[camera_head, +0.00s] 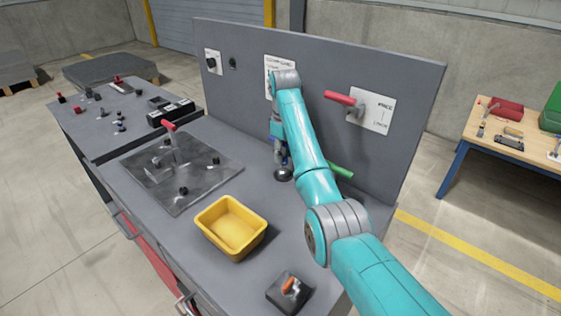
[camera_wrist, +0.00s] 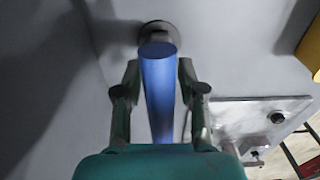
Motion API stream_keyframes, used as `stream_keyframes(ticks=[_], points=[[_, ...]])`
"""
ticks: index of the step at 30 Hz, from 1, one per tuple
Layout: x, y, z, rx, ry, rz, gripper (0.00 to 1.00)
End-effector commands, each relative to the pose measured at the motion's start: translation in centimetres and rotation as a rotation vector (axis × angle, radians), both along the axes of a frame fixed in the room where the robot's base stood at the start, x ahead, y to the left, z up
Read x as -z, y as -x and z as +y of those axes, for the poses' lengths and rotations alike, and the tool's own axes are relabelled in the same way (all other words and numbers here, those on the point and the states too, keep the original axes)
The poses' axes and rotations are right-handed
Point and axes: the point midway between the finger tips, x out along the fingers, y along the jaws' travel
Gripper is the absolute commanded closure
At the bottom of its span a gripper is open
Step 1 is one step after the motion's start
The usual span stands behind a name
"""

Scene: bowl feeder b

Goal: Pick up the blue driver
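The blue driver (camera_wrist: 160,95) lies between the two fingers of my gripper (camera_wrist: 160,72) in the wrist view, with its blue round end in plain sight. The fingers flank it closely, one on each side; whether they touch it cannot be told. In the head view, my gripper (camera_head: 279,128) is low in front of the grey upright panel, at the end of my teal arm. A dark round base (camera_head: 284,174) is just below it on the bench. The driver is mostly hidden there by my arm and gripper.
A yellow bin (camera_head: 231,227) stands in front, with a dark plate (camera_head: 173,170) to its left. The panel (camera_head: 238,96) rises close behind my gripper and carries a red handle (camera_head: 340,98). A green handle (camera_head: 341,169) is right of my arm.

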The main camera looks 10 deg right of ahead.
Motion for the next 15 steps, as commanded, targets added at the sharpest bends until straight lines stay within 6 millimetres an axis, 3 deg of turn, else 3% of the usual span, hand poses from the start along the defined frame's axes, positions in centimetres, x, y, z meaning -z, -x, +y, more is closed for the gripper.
stream_keyframes(ticks=[8,13,15], points=[[0.35,0.02,-0.07,-0.001,0.0,-0.001,0.6],[0.35,0.02,-0.05,-0.001,0.0,0.0,0.97],[0.34,0.02,-0.05,-0.001,0.0,0.0,1.0]])
